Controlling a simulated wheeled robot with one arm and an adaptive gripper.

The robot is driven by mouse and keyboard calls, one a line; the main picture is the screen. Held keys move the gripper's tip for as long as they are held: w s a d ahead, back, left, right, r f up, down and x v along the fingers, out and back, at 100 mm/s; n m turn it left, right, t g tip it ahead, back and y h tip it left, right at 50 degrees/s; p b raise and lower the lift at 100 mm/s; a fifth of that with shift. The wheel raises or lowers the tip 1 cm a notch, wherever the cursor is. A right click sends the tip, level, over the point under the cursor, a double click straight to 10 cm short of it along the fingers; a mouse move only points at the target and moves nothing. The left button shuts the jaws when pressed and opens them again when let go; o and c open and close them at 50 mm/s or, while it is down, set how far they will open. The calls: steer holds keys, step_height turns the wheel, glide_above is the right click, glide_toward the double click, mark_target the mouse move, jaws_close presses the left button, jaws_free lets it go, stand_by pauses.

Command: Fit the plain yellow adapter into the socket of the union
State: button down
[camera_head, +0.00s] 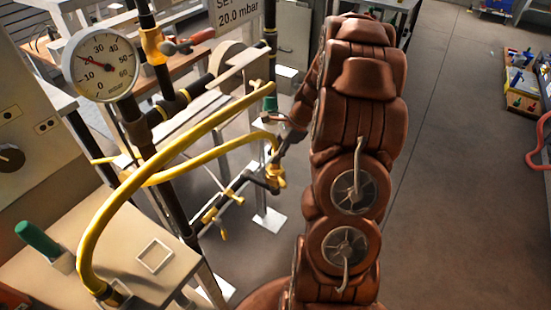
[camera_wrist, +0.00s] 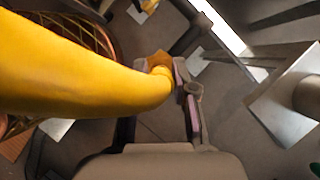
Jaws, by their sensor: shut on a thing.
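A yellow hose (camera_head: 130,195) rises from the bench, arches right and bends down to a yellow-brass fitting (camera_head: 277,174), which looks like the adapter. My gripper (camera_head: 268,177) is at this fitting, below the hose's bend. In the wrist view the hose (camera_wrist: 70,70) crosses from the left and ends between the fingers of my gripper (camera_wrist: 163,85), which is shut at its end. An orange-brass piece (camera_wrist: 158,62) shows just beyond the hose end. The fingers hide most of the fitting. I cannot tell for sure which piece is the union, or whether its socket touches the adapter.
A round gauge (camera_head: 101,65) stands on dark pipework at the left. Brass pipe fittings (camera_head: 210,215) with a yellow handle are low, left of my gripper.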

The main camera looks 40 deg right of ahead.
step_height(320, 180, down, 3)
steer(key=shift+r, duration=0.15)
steer(key=c, duration=0.9)
jaws_free()
steer(key=v, duration=1.2)
steer(key=shift+b, duration=0.3)
